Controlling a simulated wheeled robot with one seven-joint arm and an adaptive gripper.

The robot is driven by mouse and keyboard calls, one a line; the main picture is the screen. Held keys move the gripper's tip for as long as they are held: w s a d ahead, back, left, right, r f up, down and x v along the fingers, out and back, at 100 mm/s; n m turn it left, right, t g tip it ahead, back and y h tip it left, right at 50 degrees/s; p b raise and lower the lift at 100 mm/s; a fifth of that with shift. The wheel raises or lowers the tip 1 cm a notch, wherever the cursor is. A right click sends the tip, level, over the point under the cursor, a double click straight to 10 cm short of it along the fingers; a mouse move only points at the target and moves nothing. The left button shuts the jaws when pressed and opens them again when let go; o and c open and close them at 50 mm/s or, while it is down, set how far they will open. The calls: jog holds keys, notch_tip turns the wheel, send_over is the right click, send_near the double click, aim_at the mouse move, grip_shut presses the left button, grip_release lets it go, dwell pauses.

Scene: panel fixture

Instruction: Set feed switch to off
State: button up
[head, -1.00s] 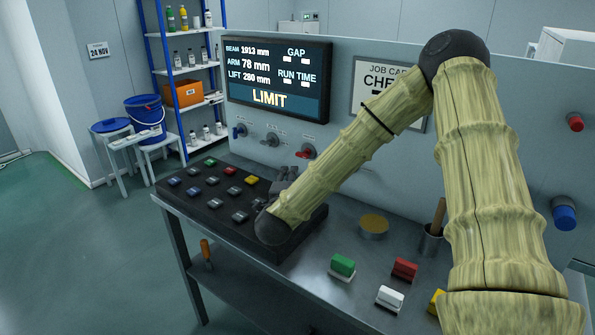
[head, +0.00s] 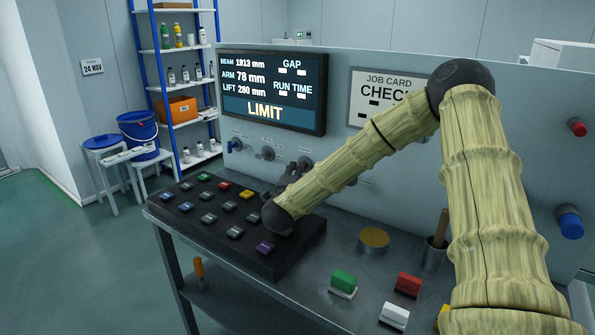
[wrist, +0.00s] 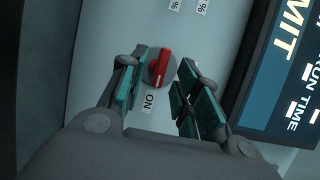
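A red switch handle (wrist: 161,66) on a round grey base sits on the pale panel in the wrist view. A label reading "ON" (wrist: 149,102) is beside it, and the handle's lower end lies towards that label. My gripper (wrist: 163,88) is open, with its teal-padded fingers on either side of the handle. I see gaps between pads and handle; the depth between them is hard to judge. In the head view my gripper (head: 286,178) is at the panel's lower part, and the red handle is hidden there. The switch names are too small to read.
A blue switch (head: 234,146) and a grey switch (head: 267,153) are left on the panel. The display (head: 271,92) reads "LIMIT". Below my gripper is a black key box (head: 270,262). Coloured blocks, a round tin (head: 374,238) and a cup (head: 434,256) stand on the bench.

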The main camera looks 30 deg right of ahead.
jog(key=shift+x, duration=1.15)
grip_shut()
jog(key=shift+r+n+p, duration=0.1)
jog(key=shift+n+p, duration=0.5)
jog(key=shift+p, duration=0.2)
jog(key=shift+w+a+n+g+p, duration=0.1)
jog(key=shift+n+g+p, duration=1.2)
jog(key=shift+n+p, duration=1.2)
jog(key=shift+a+n+g+p, duration=0.1)
jog(key=shift+n+g+p, duration=1.4)
jog(key=shift+p, duration=1.95)
jog(key=shift+w+n+g+p, duration=0.1)
jog(key=shift+n+g+p, duration=1)
jog(key=shift+n+p, duration=1.5)
jog(key=shift+m+p, duration=0.35)
jog(key=shift+m, duration=0.05)
